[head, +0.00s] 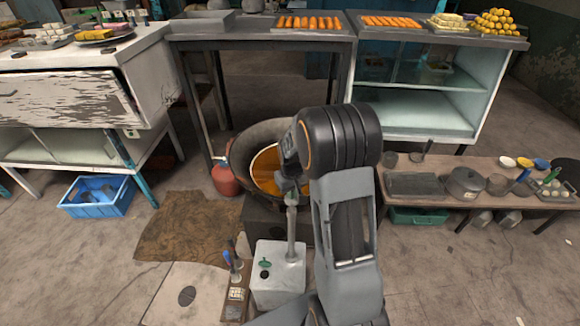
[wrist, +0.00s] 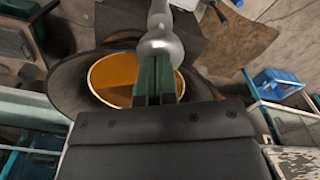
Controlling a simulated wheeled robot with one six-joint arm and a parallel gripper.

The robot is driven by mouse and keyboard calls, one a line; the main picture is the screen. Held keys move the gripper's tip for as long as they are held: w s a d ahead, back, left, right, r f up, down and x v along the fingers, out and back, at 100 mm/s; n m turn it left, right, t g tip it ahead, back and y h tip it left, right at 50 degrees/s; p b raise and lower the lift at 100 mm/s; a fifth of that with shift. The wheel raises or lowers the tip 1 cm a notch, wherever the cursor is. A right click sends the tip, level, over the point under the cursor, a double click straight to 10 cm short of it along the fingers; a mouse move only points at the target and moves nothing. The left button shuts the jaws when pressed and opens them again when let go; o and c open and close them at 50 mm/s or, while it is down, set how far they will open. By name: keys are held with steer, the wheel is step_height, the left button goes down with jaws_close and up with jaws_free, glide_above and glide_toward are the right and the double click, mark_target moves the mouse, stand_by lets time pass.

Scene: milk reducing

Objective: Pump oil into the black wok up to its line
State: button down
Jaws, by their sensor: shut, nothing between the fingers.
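The black wok (head: 243,150) sits behind my arm in the head view, and its dark rim (wrist: 66,84) shows in the wrist view. Orange oil (head: 264,164) with a pale rim around it lies inside; my arm hides its right part. No level line can be made out. A white oil container (head: 278,278) stands in front of the wok, with a grey upright pump (head: 292,232) on top. My gripper (head: 288,190) is shut at the pump's upper end. In the wrist view its green fingers (wrist: 157,62) overlap the grey rounded pump part (wrist: 160,42); contact cannot be told.
A red gas cylinder (head: 225,179) stands left of the wok. A dark table (head: 262,38) is behind it. A low bench with pots (head: 466,184) stands at the right. A blue crate (head: 97,196) and a brown mat (head: 185,240) lie on the left floor.

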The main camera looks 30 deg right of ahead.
steer(key=shift+r+p, duration=2.3)
steer(key=shift+r, duration=1.1)
steer(key=shift+f, duration=0.2)
steer(key=shift+f+b, duration=3.6)
steer(key=shift+f, duration=1.05)
steer(key=shift+r+p, duration=3.7)
steer(key=shift+r, duration=1.15)
steer(key=shift+f, duration=0.2)
steer(key=shift+f+b, duration=3.65)
steer(key=shift+f, duration=1.1)
steer(key=shift+r+p, duration=3.65)
steer(key=shift+r, duration=1.3)
